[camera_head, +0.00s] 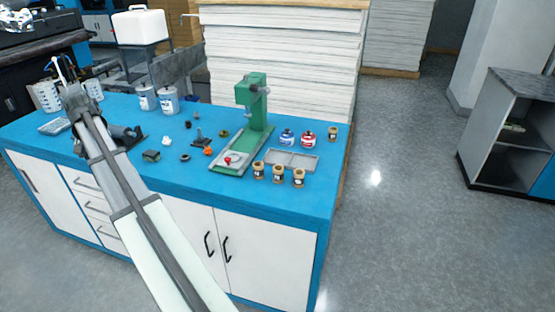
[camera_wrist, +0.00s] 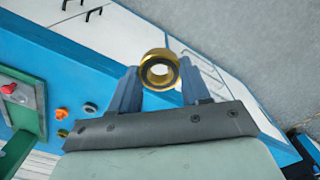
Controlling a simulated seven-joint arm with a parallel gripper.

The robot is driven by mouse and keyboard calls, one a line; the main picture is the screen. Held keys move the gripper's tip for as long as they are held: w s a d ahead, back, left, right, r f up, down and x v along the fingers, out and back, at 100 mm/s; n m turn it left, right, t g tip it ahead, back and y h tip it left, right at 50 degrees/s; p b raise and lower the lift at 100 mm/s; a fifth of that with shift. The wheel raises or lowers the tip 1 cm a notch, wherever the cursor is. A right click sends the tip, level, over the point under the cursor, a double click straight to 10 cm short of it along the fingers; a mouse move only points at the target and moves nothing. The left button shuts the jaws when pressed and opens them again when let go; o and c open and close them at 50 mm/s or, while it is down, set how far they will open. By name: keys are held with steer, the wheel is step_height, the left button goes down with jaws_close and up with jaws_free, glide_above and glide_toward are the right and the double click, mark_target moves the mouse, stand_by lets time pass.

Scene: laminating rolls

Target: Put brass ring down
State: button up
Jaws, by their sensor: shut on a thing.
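The brass ring (camera_wrist: 160,54) shows in the wrist view as a thick gold ring with a dark inner band and an open centre. My gripper (camera_wrist: 160,76) is shut on it, with one blue-grey finger at each side. The ring is up off the bench, and white cabinet fronts and the blue bench edge show behind it. In the head view my arm reaches up to the left over the blue bench (camera_head: 108,185). I cannot make out the ring there.
A green press (camera_head: 256,105) stands mid-bench. Beside it are an orange knob (camera_head: 208,151), a grey ring (camera_head: 185,157), a blue bottle (camera_head: 287,138), a red bottle (camera_head: 308,138), a shallow tray (camera_head: 311,164) and several small jars (camera_head: 278,174). Bare bench lies along the front edge.

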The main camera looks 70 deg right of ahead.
steer(key=w+a+n, duration=0.2)
steer(key=a+n, duration=0.2)
steer(key=a, duration=2.2)
steer(key=s+d+m, duration=0.1)
steer(key=s+d, duration=0.2)
steer(key=d, duration=0.6)
steer(key=s+d+m, duration=0.2)
steer(key=d, duration=0.7)
steer(key=m, duration=1.4)
glide_above(278, 158)
steer(key=shift+f, duration=1.7)
steer(key=shift+a+f, duration=0.1)
steer(key=shift+f, duration=4.3)
steer(key=shift+f, duration=0.15)
